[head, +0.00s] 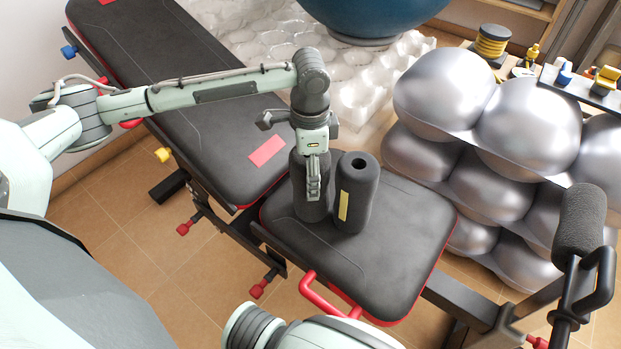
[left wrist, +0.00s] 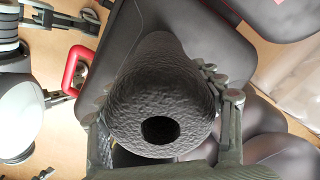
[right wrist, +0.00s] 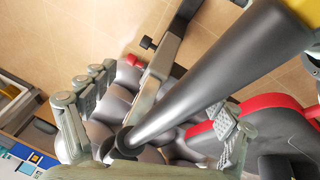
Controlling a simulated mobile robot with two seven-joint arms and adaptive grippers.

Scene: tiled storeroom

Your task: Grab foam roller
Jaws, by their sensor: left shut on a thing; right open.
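Two dark grey foam rollers stand upright, close together, at the seat end of a black bench. My left gripper (head: 313,188) comes down from above on the left roller (head: 308,208) and is shut on it. In the left wrist view this roller (left wrist: 150,90) sits between the fingers, its round hole facing the camera. The other roller (head: 357,205), with a yellow label, stands just right of it. My right gripper (right wrist: 165,100) is open in the right wrist view; its fingers are outside the head view.
The black bench (head: 410,245) has red edging and a red handle (head: 325,297). Silver domed stacks (head: 535,120) stand to the right, near a padded bar (head: 580,220). A dark cylinder (right wrist: 215,80) crosses the right wrist view, close to the right fingers. Tiled floor (head: 130,245) is open at left.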

